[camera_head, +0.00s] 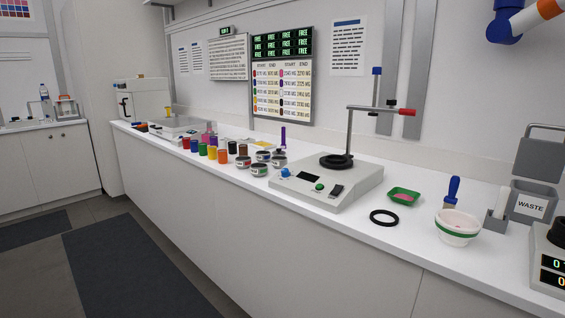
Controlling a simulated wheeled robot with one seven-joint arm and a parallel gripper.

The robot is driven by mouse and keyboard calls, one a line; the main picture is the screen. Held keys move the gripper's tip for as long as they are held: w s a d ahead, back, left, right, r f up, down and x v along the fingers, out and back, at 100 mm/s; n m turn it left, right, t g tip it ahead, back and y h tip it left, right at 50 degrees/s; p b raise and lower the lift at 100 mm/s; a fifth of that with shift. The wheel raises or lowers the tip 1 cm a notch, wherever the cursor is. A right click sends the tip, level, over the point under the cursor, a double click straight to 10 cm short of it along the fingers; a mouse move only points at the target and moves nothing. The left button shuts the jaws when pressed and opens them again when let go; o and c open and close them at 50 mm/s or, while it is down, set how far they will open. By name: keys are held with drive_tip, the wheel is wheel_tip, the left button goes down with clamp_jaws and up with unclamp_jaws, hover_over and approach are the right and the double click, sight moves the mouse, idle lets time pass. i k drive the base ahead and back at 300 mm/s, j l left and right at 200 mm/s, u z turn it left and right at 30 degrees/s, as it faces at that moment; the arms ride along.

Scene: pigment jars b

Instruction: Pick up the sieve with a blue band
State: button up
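A cluster of small round grey metal vessels, which look like the sieves, stands on the white counter left of the middle, beside the stirrer machine. One at the back of the cluster (263,156) seems to have a bluish band, but it is too small to be sure. The others are a left one (243,163), a front one (259,170) and a right one (279,161); their band colours are hard to read. My gripper is not in view; a blue, white and orange part at the top right looks like my arm.
The stirrer machine (325,184) with its upright rod stands right of the cluster. Several coloured jars (212,152) stand to its left. A black ring (384,217), green tray (404,196), white bowl (458,228) and waste bin (531,203) are further right. The floor before the counter looks clear.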

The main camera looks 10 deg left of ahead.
sight(261, 157)
drive_tip(key=i+j+z, duration=0.15)
drive_tip(key=j+z, duration=0.15)
drive_tip(key=j, duration=0.5)
drive_tip(key=j+z, duration=0.25)
drive_tip(key=j, duration=0.6)
drive_tip(key=i+j+z, duration=0.1)
drive_tip(key=j, duration=3.4)
drive_tip(key=i+z, duration=0.05)
